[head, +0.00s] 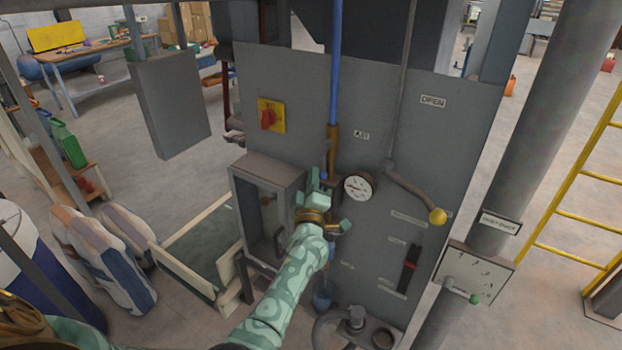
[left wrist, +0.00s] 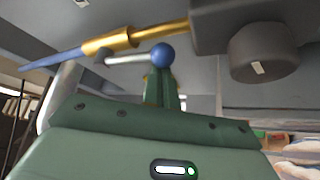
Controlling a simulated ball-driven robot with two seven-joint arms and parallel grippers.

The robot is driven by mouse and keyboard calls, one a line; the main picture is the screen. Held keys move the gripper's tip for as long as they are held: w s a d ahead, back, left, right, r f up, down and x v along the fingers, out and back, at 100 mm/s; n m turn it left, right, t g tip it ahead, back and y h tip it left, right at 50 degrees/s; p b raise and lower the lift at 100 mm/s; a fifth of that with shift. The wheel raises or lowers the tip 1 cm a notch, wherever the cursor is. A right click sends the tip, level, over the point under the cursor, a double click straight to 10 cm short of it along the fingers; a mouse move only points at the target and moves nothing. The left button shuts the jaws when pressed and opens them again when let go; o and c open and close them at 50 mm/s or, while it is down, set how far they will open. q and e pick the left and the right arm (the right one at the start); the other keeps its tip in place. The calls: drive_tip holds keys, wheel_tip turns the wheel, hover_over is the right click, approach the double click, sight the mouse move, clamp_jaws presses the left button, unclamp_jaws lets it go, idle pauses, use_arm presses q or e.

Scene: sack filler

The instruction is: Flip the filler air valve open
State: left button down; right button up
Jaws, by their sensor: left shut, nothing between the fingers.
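In the left wrist view the brass fitting (left wrist: 110,42) joins the blue pipe (left wrist: 50,62), and a short metal lever ends in a blue ball knob (left wrist: 162,55). My left gripper (head: 321,187) is shut and empty just below the valve. Its fingers (left wrist: 161,85) reach up to the blue knob; whether they touch it I cannot tell. My right gripper is not in view.
A round gauge (head: 358,187) sits close right of my left gripper. A grey box with a window (head: 262,200) stands out to its left. A lever with a yellow knob (head: 437,215) and a red rotary switch (head: 267,117) are also on the panel.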

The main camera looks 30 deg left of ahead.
use_arm(q)
drive_tip(key=shift+d, duration=0.3)
drive_tip(key=shift+a, duration=0.1)
idle(0.4)
